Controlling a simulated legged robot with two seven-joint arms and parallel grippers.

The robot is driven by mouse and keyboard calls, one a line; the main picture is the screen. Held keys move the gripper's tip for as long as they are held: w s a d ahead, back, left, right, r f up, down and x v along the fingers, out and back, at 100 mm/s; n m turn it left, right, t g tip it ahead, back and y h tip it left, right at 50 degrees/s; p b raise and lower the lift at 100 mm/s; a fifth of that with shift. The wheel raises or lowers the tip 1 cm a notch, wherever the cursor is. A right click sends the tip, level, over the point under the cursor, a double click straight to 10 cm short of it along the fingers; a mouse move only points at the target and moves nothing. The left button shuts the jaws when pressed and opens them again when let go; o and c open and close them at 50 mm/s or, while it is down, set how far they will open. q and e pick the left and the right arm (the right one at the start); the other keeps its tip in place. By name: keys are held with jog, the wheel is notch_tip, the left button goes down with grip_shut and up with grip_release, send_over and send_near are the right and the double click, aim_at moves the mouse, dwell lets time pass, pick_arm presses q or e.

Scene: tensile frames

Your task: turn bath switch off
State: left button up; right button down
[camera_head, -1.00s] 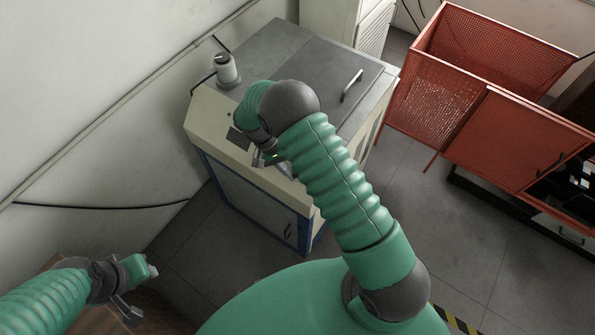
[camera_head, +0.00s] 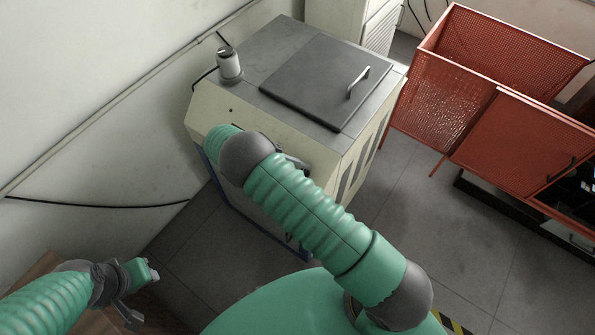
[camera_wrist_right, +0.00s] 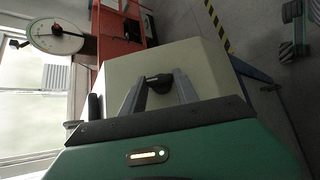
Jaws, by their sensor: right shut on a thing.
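The bath is a cream cabinet (camera_head: 340,140) with a grey top and a closed lid (camera_head: 320,80). Its switch, a small black knob (camera_wrist_right: 158,82), sits on the cream front panel in the right wrist view. My right gripper (camera_wrist_right: 160,80) is shut on the knob, one finger on each side. In the head view, my right arm hides the knob and most of the hand in front of the cabinet. My left gripper (camera_head: 142,292) is open and empty at the lower left, far from the bath.
A wall with a dark cable (camera_head: 100,206) lies to the left.

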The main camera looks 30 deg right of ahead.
jog(key=shift+s+a+f, duration=0.1)
jog(key=shift+a, duration=0.05)
dwell(0.4)
jog(key=c, duration=1.2)
grip_release()
jog(key=shift+o, duration=1.3)
jog(key=shift+a+h, duration=0.1)
jog(key=shift+h, duration=0.2)
